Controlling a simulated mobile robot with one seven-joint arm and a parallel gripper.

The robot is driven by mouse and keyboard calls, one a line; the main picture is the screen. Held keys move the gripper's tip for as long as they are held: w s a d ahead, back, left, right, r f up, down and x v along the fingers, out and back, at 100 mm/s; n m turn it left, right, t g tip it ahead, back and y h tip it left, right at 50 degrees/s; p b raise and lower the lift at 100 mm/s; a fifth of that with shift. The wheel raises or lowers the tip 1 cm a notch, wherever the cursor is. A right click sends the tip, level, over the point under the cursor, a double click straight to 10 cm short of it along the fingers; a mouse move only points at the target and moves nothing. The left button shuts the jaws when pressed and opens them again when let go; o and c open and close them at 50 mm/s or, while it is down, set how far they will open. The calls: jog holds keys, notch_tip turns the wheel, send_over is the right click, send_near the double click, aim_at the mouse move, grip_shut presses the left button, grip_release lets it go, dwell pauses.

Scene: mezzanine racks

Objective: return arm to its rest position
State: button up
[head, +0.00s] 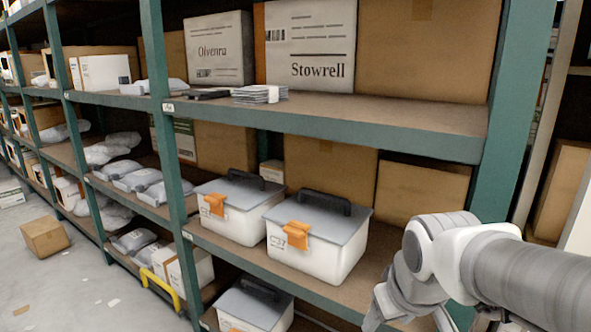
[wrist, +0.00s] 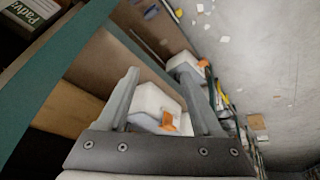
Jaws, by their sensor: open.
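My arm reaches in from the right side of the head view, in front of the rack. My gripper's fingers are partly cut off at the bottom of that view. In the wrist view my gripper (wrist: 172,98) is open, its two fingers apart with nothing held between them. Beyond the fingers, a white box with an orange latch (wrist: 158,108) shows in the gap. It stands apart from the fingers as far as I can tell.
Two white boxes with grey lids, the left (head: 228,208) and the right (head: 315,238), stand on the middle shelf. A green rack post (head: 516,110) rises close to my arm. A cardboard box (head: 45,237) lies on the floor. A yellow guard (head: 160,288) stands at the rack's foot.

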jog(key=s+r+m+p, duration=0.1)
jog(key=s+r+m, duration=0.25)
jog(key=s, duration=0.55)
notch_tip(320, 180, up, 20)
jog(key=p, duration=2)
jog(key=shift+w+a+n+t, duration=0.15)
jog(key=shift+w+n+t, duration=0.15)
jog(key=shift+n, duration=0.15)
jog(key=shift+o, duration=0.4)
jog(key=shift+r, duration=0.1)
jog(key=shift+c, duration=1.4)
jog(key=shift+a, duration=0.1)
jog(key=shift+c, duration=0.4)
